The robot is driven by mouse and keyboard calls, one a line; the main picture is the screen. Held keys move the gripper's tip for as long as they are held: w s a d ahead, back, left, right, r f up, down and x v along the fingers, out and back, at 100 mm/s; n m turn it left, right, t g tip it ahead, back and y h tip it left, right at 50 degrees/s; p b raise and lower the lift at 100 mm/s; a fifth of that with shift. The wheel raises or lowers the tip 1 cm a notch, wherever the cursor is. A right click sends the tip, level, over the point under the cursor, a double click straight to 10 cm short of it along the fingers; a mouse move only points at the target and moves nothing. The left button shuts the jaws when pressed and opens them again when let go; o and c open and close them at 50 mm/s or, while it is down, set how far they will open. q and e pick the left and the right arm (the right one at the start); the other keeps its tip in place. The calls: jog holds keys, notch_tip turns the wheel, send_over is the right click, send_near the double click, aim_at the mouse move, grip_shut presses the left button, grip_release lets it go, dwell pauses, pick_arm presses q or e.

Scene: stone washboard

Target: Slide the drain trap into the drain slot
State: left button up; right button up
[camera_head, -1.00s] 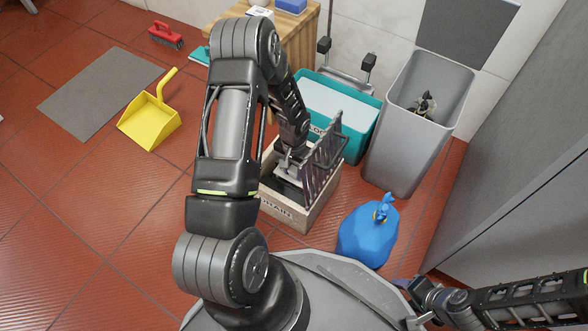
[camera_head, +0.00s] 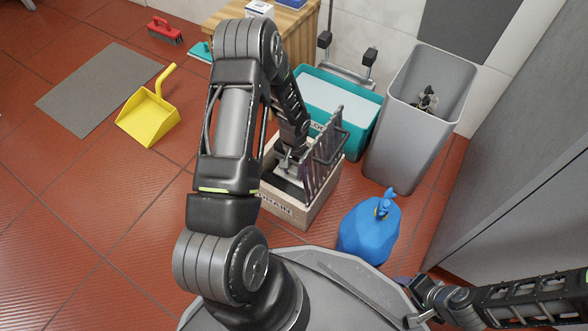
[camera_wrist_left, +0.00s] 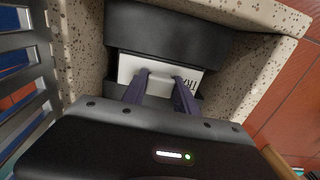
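The drain slot is the opening of a speckled stone box (camera_head: 305,217) labelled DRAIN, below my left arm in the head view. Its stone rim (camera_wrist_left: 250,12) frames the left wrist view. The drain trap (camera_wrist_left: 170,35) shows there as a dark body with a pale lettered plate, down between the stone walls; how deep it sits is unclear. My left gripper (camera_wrist_left: 161,82) is over the plate, its fingers closed on a pale grip on the trap. A slatted grate (camera_head: 325,150) stands tilted up at the box's right side. My right gripper (camera_head: 412,302) is empty, fingers apart, at lower right.
A blue bag (camera_head: 369,232) and a tall grey bin (camera_head: 400,145) stand right of the box. A teal tub (camera_head: 360,140) is behind it. A yellow dustpan (camera_head: 148,120) and grey mat (camera_head: 95,90) lie left on open red tile.

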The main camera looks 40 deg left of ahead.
pick_arm(q)
jog(key=o, duration=0.5)
notch_tip(320, 180, up, 8)
jog(key=p, duration=0.4)
jog(key=shift+f, duration=0.1)
dwell(0.9)
